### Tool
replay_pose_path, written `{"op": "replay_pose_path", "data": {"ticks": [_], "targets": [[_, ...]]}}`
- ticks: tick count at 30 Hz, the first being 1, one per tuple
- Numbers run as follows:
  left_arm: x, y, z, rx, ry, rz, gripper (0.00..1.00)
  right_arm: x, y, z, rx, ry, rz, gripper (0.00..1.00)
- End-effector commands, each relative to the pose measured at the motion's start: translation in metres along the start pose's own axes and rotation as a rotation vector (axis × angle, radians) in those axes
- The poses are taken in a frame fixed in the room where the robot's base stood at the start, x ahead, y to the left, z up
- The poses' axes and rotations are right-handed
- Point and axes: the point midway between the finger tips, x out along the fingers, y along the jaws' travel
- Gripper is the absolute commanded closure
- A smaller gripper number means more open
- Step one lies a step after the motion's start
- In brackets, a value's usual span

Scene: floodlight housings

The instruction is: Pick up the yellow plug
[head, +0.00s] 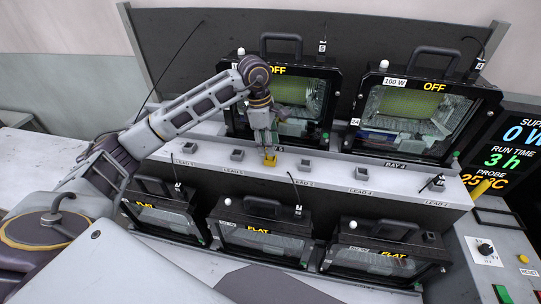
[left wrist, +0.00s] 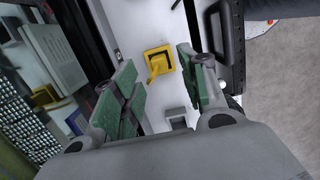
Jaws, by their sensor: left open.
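The yellow plug (head: 270,161) is a small block on the light grey ledge, in a row of grey sockets. In the left wrist view the yellow plug (left wrist: 156,62) shows as a square piece with a dark slot, ahead of the fingers. My left gripper (head: 268,149) points down just above it in the head view. In the left wrist view my left gripper (left wrist: 160,85) has its green-padded fingers apart with nothing between them; the plug appears beyond their gap. Whether the fingertips touch it I cannot tell. My right gripper is not in view.
Two floodlight housings marked OFF (head: 290,98) (head: 425,115) stand behind the ledge, close to my left gripper. Several housings marked FLAT (head: 265,240) stand below in front. Grey sockets (head: 237,155) flank the plug. A control panel (head: 500,255) is at right.

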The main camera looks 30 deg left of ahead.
Motion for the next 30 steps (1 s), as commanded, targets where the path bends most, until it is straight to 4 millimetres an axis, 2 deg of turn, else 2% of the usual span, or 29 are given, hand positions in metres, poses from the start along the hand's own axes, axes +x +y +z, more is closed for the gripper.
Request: {"op": "replay_pose_path", "data": {"ticks": [10, 26, 30], "targets": [[0.03, 0.0, 0.001, -0.001, 0.0, -0.001, 0.57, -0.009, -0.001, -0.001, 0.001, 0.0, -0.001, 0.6], [0.033, 0.001, 0.001, -0.001, 0.001, 0.0, 0.57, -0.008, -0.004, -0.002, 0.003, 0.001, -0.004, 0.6], [0.033, 0.001, 0.001, -0.001, 0.001, 0.0, 0.74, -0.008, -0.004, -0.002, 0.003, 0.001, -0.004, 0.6]]}}
